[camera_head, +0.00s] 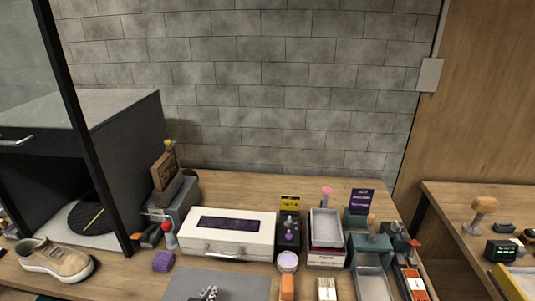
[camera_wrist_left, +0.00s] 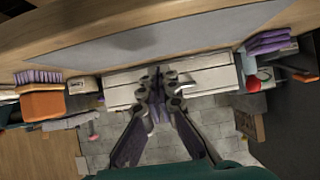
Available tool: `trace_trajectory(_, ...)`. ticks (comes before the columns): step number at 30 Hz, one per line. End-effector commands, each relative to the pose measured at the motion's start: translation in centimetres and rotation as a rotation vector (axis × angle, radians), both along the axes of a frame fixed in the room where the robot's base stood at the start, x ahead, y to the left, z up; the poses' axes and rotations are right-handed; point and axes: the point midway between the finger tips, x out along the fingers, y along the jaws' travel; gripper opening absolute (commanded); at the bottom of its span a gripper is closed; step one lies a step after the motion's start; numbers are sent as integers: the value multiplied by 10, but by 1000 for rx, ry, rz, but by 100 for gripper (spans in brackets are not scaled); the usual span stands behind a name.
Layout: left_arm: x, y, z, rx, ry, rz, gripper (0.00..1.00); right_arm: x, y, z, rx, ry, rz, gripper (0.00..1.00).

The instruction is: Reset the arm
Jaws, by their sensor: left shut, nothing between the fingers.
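My left gripper (camera_head: 208,293) shows only as small dark tips at the bottom edge of the head view, over the grey mat (camera_head: 245,284). In the left wrist view its two fingers (camera_wrist_left: 158,76) are closed together with nothing between them. In that view they overlap the long white box (camera_wrist_left: 205,77), and the grey mat also shows there (camera_wrist_left: 165,38). My right gripper is in neither view. A tan sneaker (camera_head: 55,262) with a white sole stands at the lower left in the head view, apart from my left gripper.
The white box (camera_head: 190,238) lies behind the mat. Purple cloths (camera_head: 163,261) lie to its left, beside a dark cabinet (camera_head: 130,145). Trays (camera_head: 326,228), brushes and small containers crowd the right. A second table (camera_head: 450,192) stands at the far right.

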Motion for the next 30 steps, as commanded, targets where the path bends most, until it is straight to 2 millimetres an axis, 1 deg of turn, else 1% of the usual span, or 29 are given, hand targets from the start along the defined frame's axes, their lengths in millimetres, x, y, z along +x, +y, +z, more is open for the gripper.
trace_trajectory(5,-14,-6,7,-3,118,-5,0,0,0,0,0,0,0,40)
trace_trajectory(13,-64,-7,29,4,329,23,0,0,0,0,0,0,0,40)
trace_trajectory(15,-75,-6,34,4,362,31,0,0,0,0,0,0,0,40)
trace_trajectory(18,-86,-5,38,9,391,39,0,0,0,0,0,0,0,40)
trace_trajectory(21,-89,-5,40,9,401,42,0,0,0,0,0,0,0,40)
trace_trajectory(30,-88,-5,40,9,400,42,0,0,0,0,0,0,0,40)
